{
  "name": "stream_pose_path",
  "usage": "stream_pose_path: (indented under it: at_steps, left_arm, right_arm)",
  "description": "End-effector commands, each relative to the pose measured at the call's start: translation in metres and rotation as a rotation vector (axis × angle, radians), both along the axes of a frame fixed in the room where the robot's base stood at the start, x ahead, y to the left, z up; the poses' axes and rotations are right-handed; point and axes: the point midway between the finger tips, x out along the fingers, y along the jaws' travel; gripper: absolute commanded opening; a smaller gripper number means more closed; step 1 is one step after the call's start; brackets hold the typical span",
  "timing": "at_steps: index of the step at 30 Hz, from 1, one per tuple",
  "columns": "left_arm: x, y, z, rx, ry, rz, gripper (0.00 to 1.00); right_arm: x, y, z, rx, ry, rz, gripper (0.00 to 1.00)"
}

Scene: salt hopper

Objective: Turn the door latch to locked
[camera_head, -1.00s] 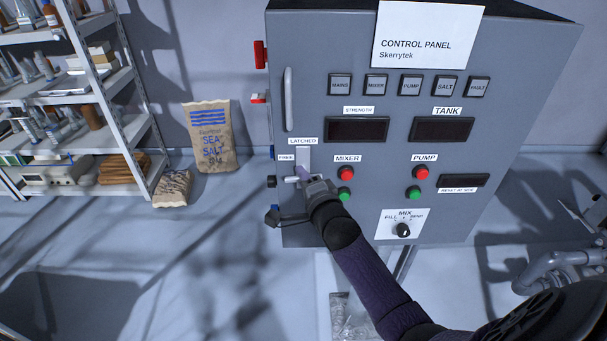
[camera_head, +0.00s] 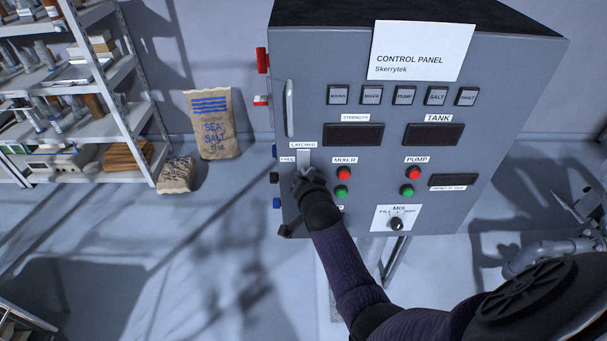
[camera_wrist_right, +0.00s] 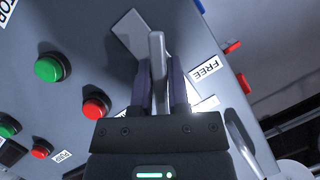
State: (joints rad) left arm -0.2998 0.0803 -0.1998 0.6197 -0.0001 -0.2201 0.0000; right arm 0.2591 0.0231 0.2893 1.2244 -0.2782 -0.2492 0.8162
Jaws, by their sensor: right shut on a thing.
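The door latch has a pale plate (camera_head: 304,157) on the grey control panel's left side. The LATCHED label (camera_head: 303,145) is above it and the FREE label (camera_head: 288,160) is to its left. My right gripper (camera_head: 307,178) is at the latch and covers its handle in the head view. In the right wrist view, the grey latch handle (camera_wrist_right: 157,60) stands between the two fingers of the right gripper (camera_wrist_right: 163,85), which are shut on it. The FREE label (camera_wrist_right: 207,68) is right of the fingers. I cannot tell the handle's exact angle. My left gripper is not in view.
The red mixer button (camera_head: 343,173) and a green button (camera_head: 342,190) are just right of my gripper. A door handle (camera_head: 290,108) is above the latch.

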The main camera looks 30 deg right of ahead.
Motion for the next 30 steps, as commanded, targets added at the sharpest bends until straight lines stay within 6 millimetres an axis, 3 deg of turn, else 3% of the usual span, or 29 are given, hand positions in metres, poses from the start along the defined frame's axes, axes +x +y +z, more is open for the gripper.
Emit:
stream_pose_path:
  at_steps: [15, 30]
  left_arm:
    - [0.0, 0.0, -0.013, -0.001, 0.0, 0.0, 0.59]
    - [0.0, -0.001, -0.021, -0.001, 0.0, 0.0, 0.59]
  right_arm:
    - [0.0, 0.0, -0.001, -0.349, 0.212, 0.0, 0.0]
    - [0.0, 0.0, 0.0, -0.472, 0.287, 0.001, 0.0]
